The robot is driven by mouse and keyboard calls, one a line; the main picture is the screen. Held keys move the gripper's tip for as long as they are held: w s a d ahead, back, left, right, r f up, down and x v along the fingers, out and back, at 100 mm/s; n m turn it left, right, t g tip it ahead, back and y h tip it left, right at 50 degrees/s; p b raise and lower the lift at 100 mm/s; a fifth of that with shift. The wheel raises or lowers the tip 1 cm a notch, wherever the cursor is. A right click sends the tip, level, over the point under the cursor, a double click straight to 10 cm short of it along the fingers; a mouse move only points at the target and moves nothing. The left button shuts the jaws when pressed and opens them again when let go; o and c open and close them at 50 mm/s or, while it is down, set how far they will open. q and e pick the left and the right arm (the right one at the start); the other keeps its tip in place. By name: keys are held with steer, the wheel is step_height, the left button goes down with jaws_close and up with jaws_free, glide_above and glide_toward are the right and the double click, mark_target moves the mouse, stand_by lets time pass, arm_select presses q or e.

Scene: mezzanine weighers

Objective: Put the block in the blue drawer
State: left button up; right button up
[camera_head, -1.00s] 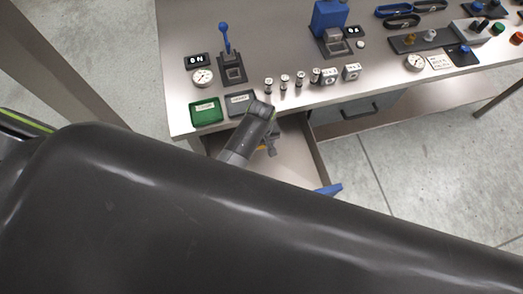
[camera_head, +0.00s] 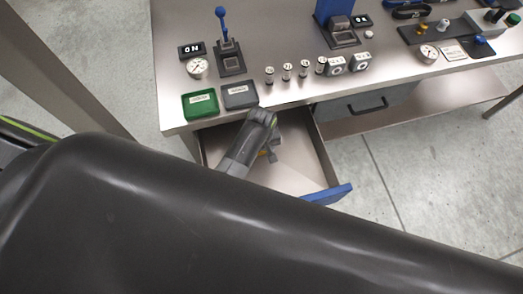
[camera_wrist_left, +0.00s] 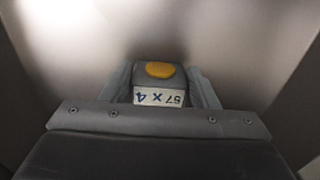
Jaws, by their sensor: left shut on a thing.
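The blue drawer (camera_head: 331,194) stands pulled out under the front left of the bench. Its front panel is blue and its inside is bare grey metal. My left gripper (camera_head: 269,153) is over the open drawer, pointing down, in the head view. In the left wrist view it is shut on the block (camera_wrist_left: 160,97), one finger on each side. The block is grey with a yellow round spot and a white label that reads upside down. Smooth grey metal surrounds it there. I cannot tell whether the block touches the drawer floor. My right gripper is not in view.
A green tray (camera_head: 201,104) and a dark grey tray (camera_head: 239,95) sit on the bench (camera_head: 285,45) edge above the drawer. A closed grey drawer (camera_head: 366,105) is to the right. My own dark arm covers the lower picture.

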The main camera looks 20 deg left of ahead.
mark_target(262, 156)
arm_select(q)
steer(key=shift+r, duration=0.1)
steer(key=shift+f, duration=0.2)
steer(key=o, duration=1.3)
steer(key=shift+r, duration=0.1)
steer(key=shift+r+p, duration=0.7)
step_height(262, 156, up, 11)
steer(key=p, duration=1.1)
steer(key=shift+f, duration=0.15)
